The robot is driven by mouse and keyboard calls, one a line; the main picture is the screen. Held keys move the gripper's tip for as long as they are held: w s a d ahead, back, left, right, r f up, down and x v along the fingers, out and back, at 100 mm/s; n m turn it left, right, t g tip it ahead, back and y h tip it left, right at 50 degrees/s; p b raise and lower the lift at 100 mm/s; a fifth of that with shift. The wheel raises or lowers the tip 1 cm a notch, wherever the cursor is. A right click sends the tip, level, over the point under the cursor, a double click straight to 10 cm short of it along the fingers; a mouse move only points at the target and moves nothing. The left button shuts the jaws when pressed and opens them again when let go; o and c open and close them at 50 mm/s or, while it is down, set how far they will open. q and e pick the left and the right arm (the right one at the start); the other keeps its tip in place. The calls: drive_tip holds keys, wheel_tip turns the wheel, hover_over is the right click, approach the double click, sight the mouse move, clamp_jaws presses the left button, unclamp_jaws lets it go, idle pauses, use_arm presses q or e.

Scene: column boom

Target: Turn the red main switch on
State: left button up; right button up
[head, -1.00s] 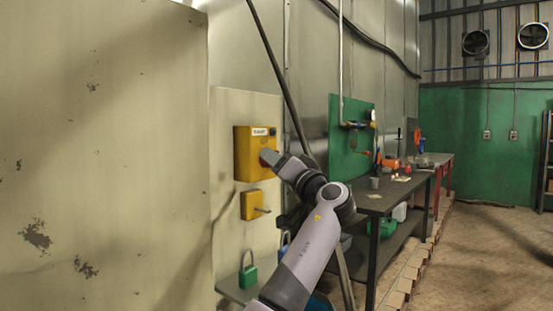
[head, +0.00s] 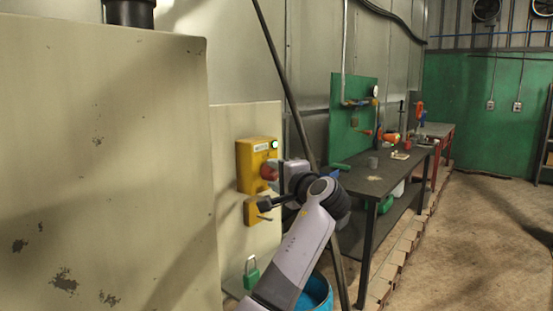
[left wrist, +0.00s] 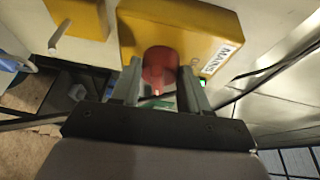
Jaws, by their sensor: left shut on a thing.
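The red main switch (head: 268,173) is a round red knob on the front of a yellow box (head: 244,160) on the pale wall panel. A green lamp (head: 274,144) glows at the box's upper corner. My left gripper (head: 277,174) is at the knob. In the left wrist view the red knob (left wrist: 158,66) sits between the two fingers of my left gripper (left wrist: 158,88), which are shut on it. The label on the yellow box (left wrist: 222,58) partly reads "MAINS". The fingers and hand hide part of the knob. My right gripper is not in view.
A smaller yellow box (head: 251,212) with a peg is just below. A green padlock (head: 251,273) hangs lower on the panel. A blue drum (head: 317,291) stands behind my arm. A workbench (head: 375,182) with tools runs along the wall. The floor at right is clear.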

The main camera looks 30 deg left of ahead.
use_arm(q)
drive_tip(key=shift+r+m+g+h+p, duration=0.1)
drive_tip(key=shift+m+g+h+p, duration=0.2)
drive_tip(key=shift+m+p, duration=0.45)
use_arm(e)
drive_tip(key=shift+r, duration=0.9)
use_arm(q)
drive_tip(key=shift+m, duration=0.35)
drive_tip(key=o, duration=1.1)
drive_tip(key=shift+c, duration=0.2)
drive_tip(key=b+v, duration=0.2)
drive_tip(key=v, duration=0.5)
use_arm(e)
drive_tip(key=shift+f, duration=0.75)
use_arm(q)
drive_tip(key=shift+d, duration=0.1)
